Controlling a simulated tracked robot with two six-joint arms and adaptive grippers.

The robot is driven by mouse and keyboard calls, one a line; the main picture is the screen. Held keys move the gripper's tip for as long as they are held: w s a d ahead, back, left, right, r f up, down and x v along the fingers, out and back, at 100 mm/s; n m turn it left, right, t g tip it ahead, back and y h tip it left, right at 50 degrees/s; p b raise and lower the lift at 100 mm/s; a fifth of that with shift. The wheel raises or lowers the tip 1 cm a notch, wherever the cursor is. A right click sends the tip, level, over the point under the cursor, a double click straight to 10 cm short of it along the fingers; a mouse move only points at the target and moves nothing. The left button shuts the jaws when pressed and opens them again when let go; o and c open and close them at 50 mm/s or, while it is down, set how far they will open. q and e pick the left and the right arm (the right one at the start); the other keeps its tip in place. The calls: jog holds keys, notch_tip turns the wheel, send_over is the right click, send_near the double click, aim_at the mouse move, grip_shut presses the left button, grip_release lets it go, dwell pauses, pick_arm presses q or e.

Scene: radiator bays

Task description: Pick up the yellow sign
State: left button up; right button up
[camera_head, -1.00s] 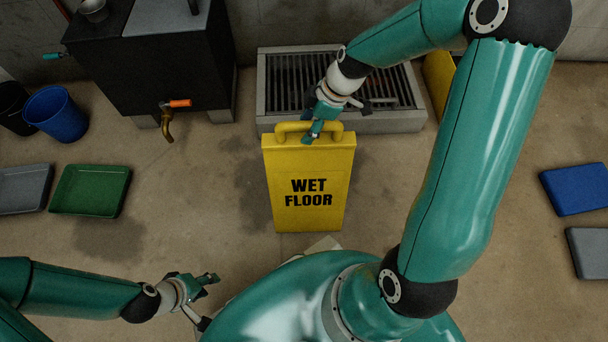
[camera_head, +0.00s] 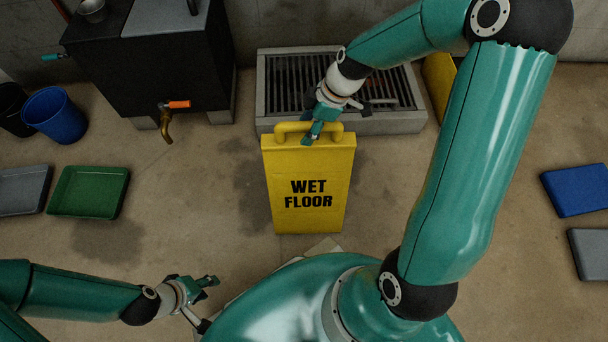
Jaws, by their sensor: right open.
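The yellow sign (camera_head: 308,205) stands upright on the floor in the middle, with "WET FLOOR" in black and a yellow handle (camera_head: 290,127) on top. My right gripper (camera_head: 313,132) reaches down from the upper right and is at the handle's right part, its near finger in front of the handle. It is open. The far finger is partly hidden, and I cannot tell whether it touches the handle. My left gripper (camera_head: 207,286) is low at the left, well away from the sign, with its fingers spread and nothing between them.
A grated drain with a concrete rim (camera_head: 262,100) lies behind the sign. A black tank (camera_head: 150,75) with an orange-handled tap (camera_head: 178,104) stands upper left. Green (camera_head: 88,190) and blue (camera_head: 577,190) trays lie at the sides. A blue bucket (camera_head: 55,115) stands left. Floor around the sign is clear.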

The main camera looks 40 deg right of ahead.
grip_shut()
dwell(0.3)
jog(key=shift+r, duration=0.1)
dwell(0.4)
